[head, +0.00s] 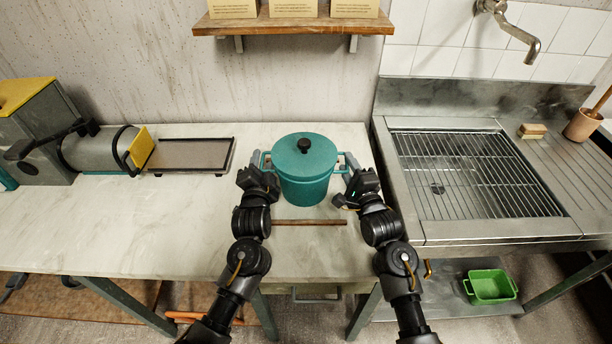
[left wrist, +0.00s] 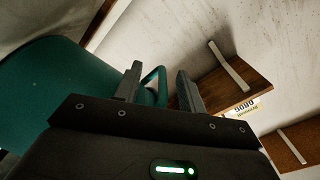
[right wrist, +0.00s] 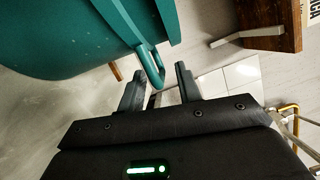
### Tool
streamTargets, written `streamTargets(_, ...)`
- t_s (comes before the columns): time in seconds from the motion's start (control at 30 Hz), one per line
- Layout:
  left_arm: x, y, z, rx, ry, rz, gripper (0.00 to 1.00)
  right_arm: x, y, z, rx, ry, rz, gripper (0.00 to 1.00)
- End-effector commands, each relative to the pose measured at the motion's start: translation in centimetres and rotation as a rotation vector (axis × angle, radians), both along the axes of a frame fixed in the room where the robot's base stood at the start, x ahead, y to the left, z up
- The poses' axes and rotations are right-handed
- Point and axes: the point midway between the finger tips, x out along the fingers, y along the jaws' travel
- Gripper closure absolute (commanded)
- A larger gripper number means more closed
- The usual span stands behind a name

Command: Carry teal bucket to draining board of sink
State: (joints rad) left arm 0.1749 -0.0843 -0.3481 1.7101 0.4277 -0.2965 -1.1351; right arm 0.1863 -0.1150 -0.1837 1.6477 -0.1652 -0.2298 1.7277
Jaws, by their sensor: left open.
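The teal bucket (head: 305,188), lidded with a black knob, stands upright on the pale worktop (head: 180,225). It has a loop handle on each side. My left gripper (head: 257,165) is open at the left handle; in the left wrist view that handle (left wrist: 160,80) shows between the fingers (left wrist: 158,85). My right gripper (head: 352,172) is open by the right handle; in the right wrist view the handle (right wrist: 151,66) hangs near the fingertips (right wrist: 158,82). Contact cannot be told. The sink's ridged draining board (head: 565,158) is at the far right, beyond the rack-covered basin (head: 478,175).
A brush pot (head: 582,125) and a small sponge or brush (head: 532,131) stand by the draining board. A tap (head: 510,25) overhangs the sink. A brown rod (head: 309,222) lies before the bucket. A shelf (head: 290,22) hangs above. A tray (head: 190,156) and machine (head: 90,150) are left.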

Motion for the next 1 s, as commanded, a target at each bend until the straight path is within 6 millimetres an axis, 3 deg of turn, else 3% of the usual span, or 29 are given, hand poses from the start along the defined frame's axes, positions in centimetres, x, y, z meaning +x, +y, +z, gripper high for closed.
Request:
streamTargets(0.2,1.28,-0.01,-0.02,-0.001,0.001,-0.002,0.6,1.2,0.43,0.08,-0.001,0.0,0.0,0.66)
streamTargets(0.5,1.37,-0.05,0.0,-0.001,0.001,-0.003,0.6,1.28,0.4,0.1,-0.001,0.0,-0.001,0.66)
streamTargets(0.77,1.37,-0.07,-0.01,-0.001,0.001,-0.003,0.94,1.26,0.36,0.09,-0.001,0.0,-0.002,1.0)
streamTargets(0.8,1.36,-0.06,0.0,-0.001,0.001,-0.003,0.99,1.26,0.36,0.08,-0.001,0.0,-0.002,1.0)
streamTargets(1.0,1.36,-0.05,0.03,-0.002,0.0,-0.002,1.0,1.26,0.37,0.07,-0.001,0.0,-0.002,1.0)
